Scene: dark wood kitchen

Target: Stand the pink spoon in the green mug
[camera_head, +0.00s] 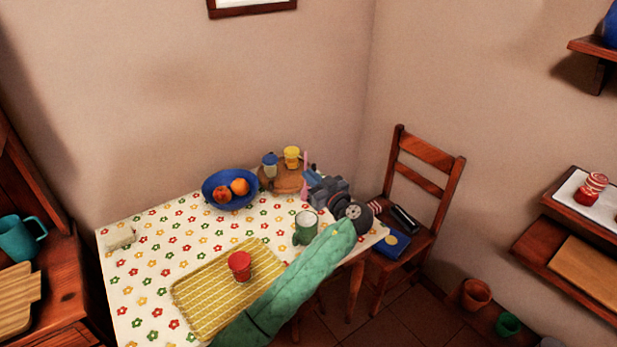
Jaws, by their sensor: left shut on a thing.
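The green mug (304,235) stands on the flowered tablecloth near the table's right end, with its pale inside showing from above. My left arm, in a green quilted sleeve, passes just right of the mug. My left gripper (310,179) is behind the mug and a little right of it. It is shut on the pink spoon (306,161), which is upright with its upper part showing above the fingers. The spoon is apart from the mug. My right gripper is out of view.
A round wooden board (284,184) with a blue-lidded jar (270,165) and a yellow-lidded jar (291,157) is behind the gripper. A blue fruit bowl (216,196) stands left of it. A yellow tray (205,302) bears a red cup (239,266). A chair (417,220) stands at right.

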